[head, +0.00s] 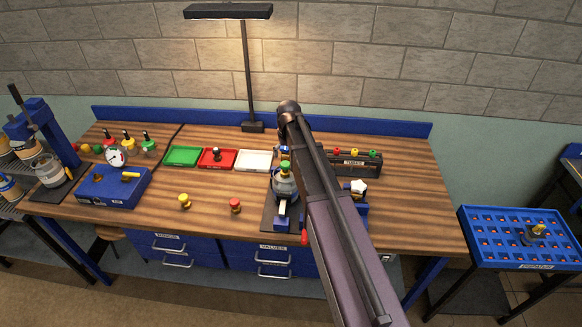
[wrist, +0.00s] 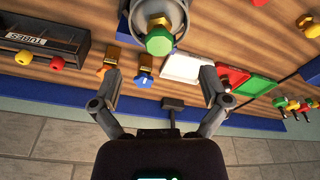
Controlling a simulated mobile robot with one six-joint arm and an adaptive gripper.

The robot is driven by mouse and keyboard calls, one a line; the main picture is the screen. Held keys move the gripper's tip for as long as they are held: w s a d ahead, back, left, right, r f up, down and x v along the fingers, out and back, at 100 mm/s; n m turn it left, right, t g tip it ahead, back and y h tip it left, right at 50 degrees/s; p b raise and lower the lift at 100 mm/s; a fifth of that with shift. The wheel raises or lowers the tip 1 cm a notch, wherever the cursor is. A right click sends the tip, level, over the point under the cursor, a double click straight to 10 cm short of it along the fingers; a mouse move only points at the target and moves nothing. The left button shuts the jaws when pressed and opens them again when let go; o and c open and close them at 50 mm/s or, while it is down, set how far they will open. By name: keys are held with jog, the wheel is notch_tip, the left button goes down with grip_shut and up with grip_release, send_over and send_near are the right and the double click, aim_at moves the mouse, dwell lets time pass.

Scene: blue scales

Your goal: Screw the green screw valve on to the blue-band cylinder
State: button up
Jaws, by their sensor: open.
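A green-topped valve with a brass hex part (head: 285,166) stands at the top of a grey cylinder (head: 285,187) in a dark stand on the bench. In the wrist view the green top (wrist: 159,42) shows at the upper middle, with the cylinder (wrist: 138,14) around and behind it. I cannot tell how far the valve is threaded in, and no blue band is clearly visible. My gripper (wrist: 159,92) is open and empty, its fingers spread wide. The green top lies beyond the fingertips, apart from them. In the head view my arm hides the gripper.
Green (head: 183,156), red (head: 211,167) and white trays (head: 253,160) lie left of the stand. A yellow valve (head: 184,200) and a red valve (head: 235,205) stand on the bench front. A dark tubes rack (head: 353,163) is behind my arm. The lamp post (head: 247,75) rises at the back.

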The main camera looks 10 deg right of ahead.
aim_at(285, 171)
jog(key=shift+w+r, duration=0.5)
jog(key=shift+w, duration=0.3)
jog(key=shift+f, duration=0.15)
jog(key=f+b, duration=0.4)
jog(key=w+f+b, duration=0.1)
jog(key=f+b, duration=0.4)
jog(key=w+f+b, duration=0.1)
jog(key=f+b, duration=0.3)
jog(key=shift+f, duration=0.25)
dwell(0.3)
jog(key=c, duration=1.2)
jog(key=shift+c, duration=0.2)
